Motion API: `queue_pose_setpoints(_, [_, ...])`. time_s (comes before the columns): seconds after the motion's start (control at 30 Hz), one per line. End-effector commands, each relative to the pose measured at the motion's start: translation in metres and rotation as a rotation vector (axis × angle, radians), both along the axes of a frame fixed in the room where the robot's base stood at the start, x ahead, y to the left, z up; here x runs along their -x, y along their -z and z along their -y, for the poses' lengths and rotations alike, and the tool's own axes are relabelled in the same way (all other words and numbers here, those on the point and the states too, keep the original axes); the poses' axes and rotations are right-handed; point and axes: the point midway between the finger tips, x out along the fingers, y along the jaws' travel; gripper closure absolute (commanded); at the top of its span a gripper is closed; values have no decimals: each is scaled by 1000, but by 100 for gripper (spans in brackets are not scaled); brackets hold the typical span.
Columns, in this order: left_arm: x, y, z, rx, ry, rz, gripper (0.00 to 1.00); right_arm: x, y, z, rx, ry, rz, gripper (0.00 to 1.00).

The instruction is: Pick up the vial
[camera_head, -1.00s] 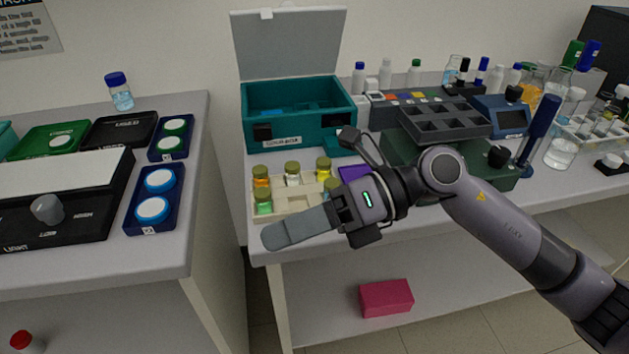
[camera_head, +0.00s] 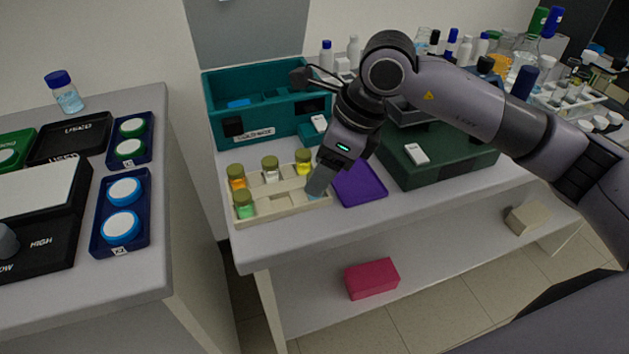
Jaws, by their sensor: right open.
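A cream rack (camera_head: 278,203) on the right bench holds several small vials with olive caps. An orange vial (camera_head: 237,178), a clear or white vial (camera_head: 271,169) and a yellow vial (camera_head: 303,163) stand along its back row. A green vial (camera_head: 243,205) stands at its front left. A small bluish patch shows beside the fingertips; the fingers hide most of what is there. My left gripper is out of view.
A gap separates this bench from the left bench (camera_head: 160,240).

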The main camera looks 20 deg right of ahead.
Motion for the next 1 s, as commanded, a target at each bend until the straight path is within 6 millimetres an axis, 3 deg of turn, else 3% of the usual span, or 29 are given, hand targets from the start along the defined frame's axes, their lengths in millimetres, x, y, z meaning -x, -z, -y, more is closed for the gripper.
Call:
queue_pose_setpoints(0.2, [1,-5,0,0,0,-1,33,-6,24,-9,-2,-1,-1,39])
queue_pose_setpoints(0.47, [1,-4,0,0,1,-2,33,-6,26,-9,-2,0,0,39])
queue_pose_setpoints(0.6, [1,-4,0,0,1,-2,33,-6,26,-9,-3,-1,-1,85])
queue_pose_setpoints(0.63, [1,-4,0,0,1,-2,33,-6,26,-9,-3,-1,-1,91])
queue_pose_setpoints(1.0, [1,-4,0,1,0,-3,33,-7,23,-9,-3,0,1,91])
